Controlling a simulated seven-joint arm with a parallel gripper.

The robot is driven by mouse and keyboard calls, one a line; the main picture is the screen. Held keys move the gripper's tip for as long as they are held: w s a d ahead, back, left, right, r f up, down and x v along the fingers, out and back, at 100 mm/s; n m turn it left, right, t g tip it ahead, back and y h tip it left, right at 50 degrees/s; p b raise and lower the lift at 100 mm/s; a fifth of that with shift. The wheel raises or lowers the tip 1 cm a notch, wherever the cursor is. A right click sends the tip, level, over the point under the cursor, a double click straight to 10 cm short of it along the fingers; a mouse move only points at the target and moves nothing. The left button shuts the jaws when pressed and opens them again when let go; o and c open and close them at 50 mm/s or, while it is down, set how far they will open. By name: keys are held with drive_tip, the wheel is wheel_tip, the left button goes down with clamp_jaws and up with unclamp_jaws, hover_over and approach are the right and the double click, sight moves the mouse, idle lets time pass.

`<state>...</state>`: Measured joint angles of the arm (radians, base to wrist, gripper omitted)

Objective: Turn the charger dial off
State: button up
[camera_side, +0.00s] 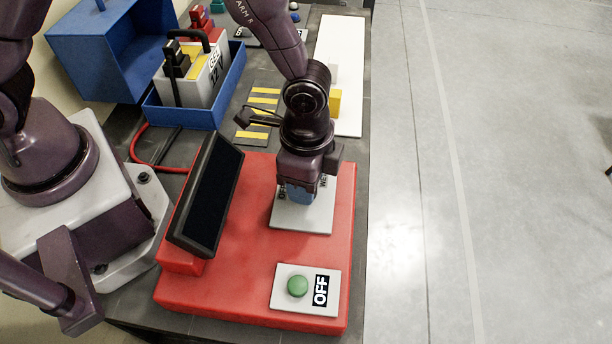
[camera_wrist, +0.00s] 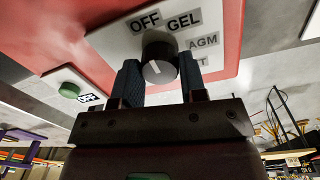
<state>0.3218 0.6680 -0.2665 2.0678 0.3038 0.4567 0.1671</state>
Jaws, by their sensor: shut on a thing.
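The charger dial (camera_wrist: 160,58) is a dark round knob with a short white mark on its face. It sits on a white label plate (camera_wrist: 105,40) with OFF, GEL, AGM and a partly hidden word printed around it. I cannot tell clearly which word the mark points to. My gripper (camera_wrist: 160,75) has one blue finger on each side of the dial and is shut on it. In the side view my gripper (camera_side: 299,192) points down over the plate (camera_side: 308,219) on the red charger (camera_side: 230,285) and hides the dial.
A green button (camera_side: 297,286) beside an OFF label is on the charger's front plate. A dark screen (camera_side: 207,195) stands tilted at its left. Behind are a blue tray (camera_side: 185,117) holding a GEL battery (camera_side: 203,80), a blue box (camera_side: 105,55) and a yellow block (camera_side: 335,103).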

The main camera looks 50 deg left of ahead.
idle(0.4)
drive_tip(key=o, duration=0.9)
drive_tip(key=shift+r, duration=0.1)
wheel_tip(320, 180, up, 13)
drive_tip(key=shift+w+a+f, duration=0.1)
drive_tip(key=shift+w+a, duration=0.05)
drive_tip(key=s+a+r+n+t, duration=0.2)
drive_tip(key=s+a+r+n, duration=0.1)
drive_tip(key=a, duration=0.3)
drive_tip(key=s+a+r+n+t, duration=0.2)
drive_tip(key=s+a+r+n, duration=0.1)
drive_tip(key=a+r, duration=0.3)
drive_tip(key=s+a+r+n+t, duration=0.2)
drive_tip(key=s+a+r+n, duration=0.2)
drive_tip(key=a+r+n, duration=0.1)
drive_tip(key=shift+s+a+r, duration=0.1)
drive_tip(key=shift+a, duration=0.65)
